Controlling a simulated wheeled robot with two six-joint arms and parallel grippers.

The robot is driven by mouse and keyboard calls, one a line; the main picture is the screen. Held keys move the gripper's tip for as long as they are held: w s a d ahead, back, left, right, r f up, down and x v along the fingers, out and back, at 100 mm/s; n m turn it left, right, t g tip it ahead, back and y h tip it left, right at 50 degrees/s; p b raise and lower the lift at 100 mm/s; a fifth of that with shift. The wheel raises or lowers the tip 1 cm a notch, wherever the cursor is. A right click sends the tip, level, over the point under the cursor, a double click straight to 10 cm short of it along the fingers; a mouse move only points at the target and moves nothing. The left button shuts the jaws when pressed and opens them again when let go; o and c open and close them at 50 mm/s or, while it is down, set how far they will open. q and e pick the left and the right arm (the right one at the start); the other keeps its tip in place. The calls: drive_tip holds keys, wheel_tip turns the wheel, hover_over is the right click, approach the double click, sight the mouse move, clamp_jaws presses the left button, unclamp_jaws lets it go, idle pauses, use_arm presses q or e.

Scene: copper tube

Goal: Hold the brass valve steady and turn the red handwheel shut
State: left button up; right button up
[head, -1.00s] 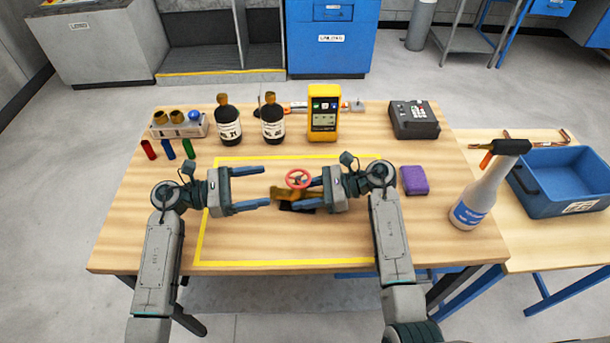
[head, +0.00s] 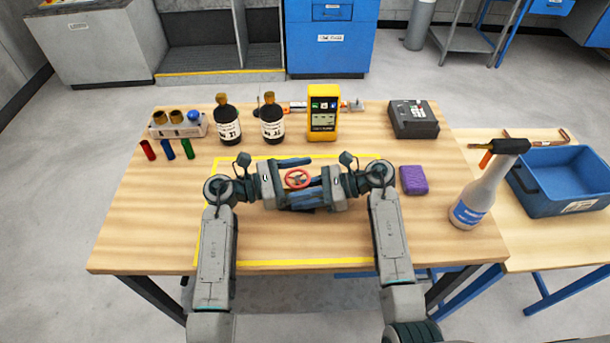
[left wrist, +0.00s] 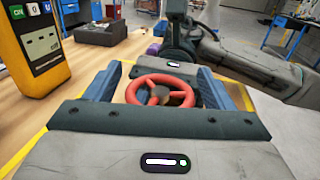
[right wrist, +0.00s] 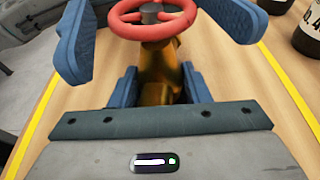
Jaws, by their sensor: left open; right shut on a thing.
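The red handwheel (head: 298,179) sits on top of the brass valve (right wrist: 158,72), inside the yellow outline on the table. My left gripper (head: 311,179) is open, with one blue finger on each side of the wheel. In the left wrist view the wheel (left wrist: 161,91) lies between these fingers, with a gap showing at the left finger. My right gripper (right wrist: 159,76) is shut on the brass valve body below the wheel. In the head view the grippers face each other and hide most of the valve body.
A yellow meter (head: 323,113) and two dark bottles (head: 228,128) stand behind the outline. A purple block (head: 414,180) lies right of my right arm, and a spray bottle (head: 478,190) stands beyond it. The table's front left is clear.

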use_arm(q)
drive_tip(key=shift+d, duration=0.1)
drive_tip(key=c, duration=1)
drive_tip(key=shift+g, duration=0.4)
drive_tip(key=m+g, duration=0.1)
drive_tip(key=g, duration=0.1)
drive_tip(key=m+g, duration=0.3)
drive_tip(key=g, duration=0.1)
drive_tip(key=shift+s+m, duration=0.25)
drive_tip(key=shift+m, duration=0.05)
drive_tip(key=shift+s+m+g+y, duration=0.15)
drive_tip(key=shift+m+g+y, duration=0.3)
drive_tip(key=shift+m+g, duration=0.7)
drive_tip(key=shift+s+m+g+y, duration=0.15)
drive_tip(key=shift+m+g+y, duration=0.35)
drive_tip(key=shift+g, duration=1.15)
drive_tip(key=shift+m, duration=0.25)
